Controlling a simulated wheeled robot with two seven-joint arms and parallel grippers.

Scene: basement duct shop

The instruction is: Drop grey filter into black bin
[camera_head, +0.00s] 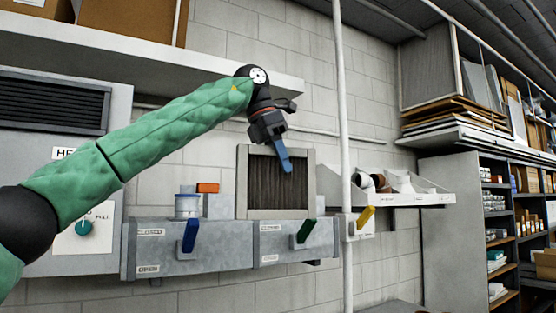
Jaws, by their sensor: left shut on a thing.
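The grey filter (262,188) is a square panel with a pale grey frame and dark pleated middle. It is upright at the top of the grey duct (215,262) on the wall; I cannot tell whether it touches the duct. My left gripper (285,164) reaches down over its top edge, with a blue finger in front of the filter's face. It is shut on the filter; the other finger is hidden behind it. I see no black bin in this view. My right gripper is not in view.
Blue (190,235), green (305,231) and yellow (366,216) levers stick out along the duct line. A jar (187,206) and an orange block (208,188) sit left of the filter. A white pipe (343,110) stands right of it, and a shelf (225,62) hangs above.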

